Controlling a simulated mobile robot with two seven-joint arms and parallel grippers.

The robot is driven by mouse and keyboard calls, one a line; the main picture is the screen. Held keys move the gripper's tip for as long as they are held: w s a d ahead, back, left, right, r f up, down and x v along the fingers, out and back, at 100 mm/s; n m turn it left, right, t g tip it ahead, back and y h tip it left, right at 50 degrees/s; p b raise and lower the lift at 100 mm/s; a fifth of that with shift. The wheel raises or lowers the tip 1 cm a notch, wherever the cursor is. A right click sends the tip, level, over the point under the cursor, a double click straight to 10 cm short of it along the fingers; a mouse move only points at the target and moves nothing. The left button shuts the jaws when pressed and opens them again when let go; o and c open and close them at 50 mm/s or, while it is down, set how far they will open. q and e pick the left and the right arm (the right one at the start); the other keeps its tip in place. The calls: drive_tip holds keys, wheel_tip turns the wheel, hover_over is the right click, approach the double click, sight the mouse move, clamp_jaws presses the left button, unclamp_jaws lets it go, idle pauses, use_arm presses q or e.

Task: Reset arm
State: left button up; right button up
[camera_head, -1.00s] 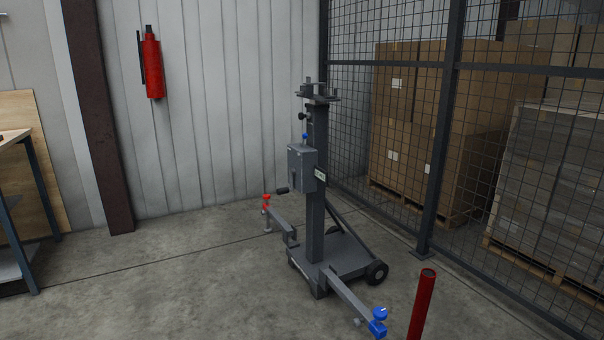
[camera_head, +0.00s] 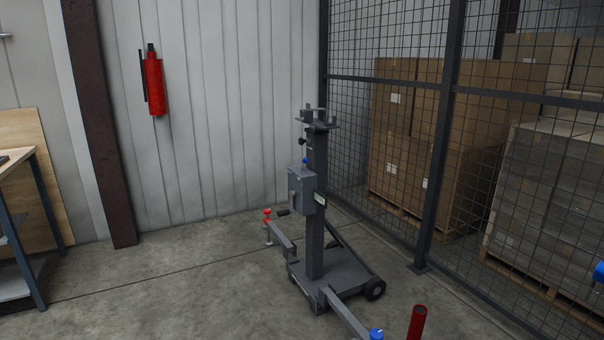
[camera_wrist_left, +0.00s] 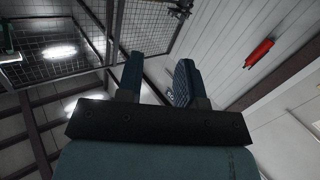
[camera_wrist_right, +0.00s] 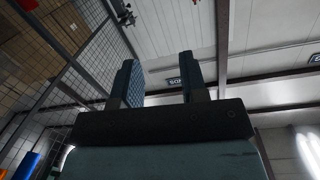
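My left gripper (camera_wrist_left: 157,82) shows in the left wrist view with its two fingers apart and nothing between them. My right gripper (camera_wrist_right: 160,82) shows in the right wrist view, also with its fingers apart and empty. Neither gripper shows in the head view. Both wrist views look up past the fingers at walls, mesh and roof beams. A grey wheeled lift stand (camera_head: 315,215) stands upright on the floor in the head view, apart from both grippers.
A red post (camera_head: 417,322) rises at the bottom of the head view. A mesh fence (camera_head: 440,130) stands at right, with stacked boxes (camera_head: 410,130) behind it. A red extinguisher (camera_head: 155,85) hangs on the wall. A workbench (camera_head: 22,160) is at left. Floor left of the stand is clear.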

use_arm(q)
drive_tip(key=s+a+r+g+y+p, duration=0.3)
drive_tip(key=s+a+r+g+p, duration=0.1)
drive_tip(key=p, duration=1.8)
drive_tip(key=shift+s+a+g+y, duration=0.4)
drive_tip(key=shift+s+a, duration=0.15)
drive_tip(key=shift+a, duration=0.55)
use_arm(e)
drive_tip(key=s+d+r+g+h, duration=0.3)
drive_tip(key=s+d+r+g, duration=0.1)
drive_tip(key=s+d, duration=0.1)
drive_tip(key=shift+d+g+h, duration=0.4)
drive_tip(key=shift+d, duration=0.2)
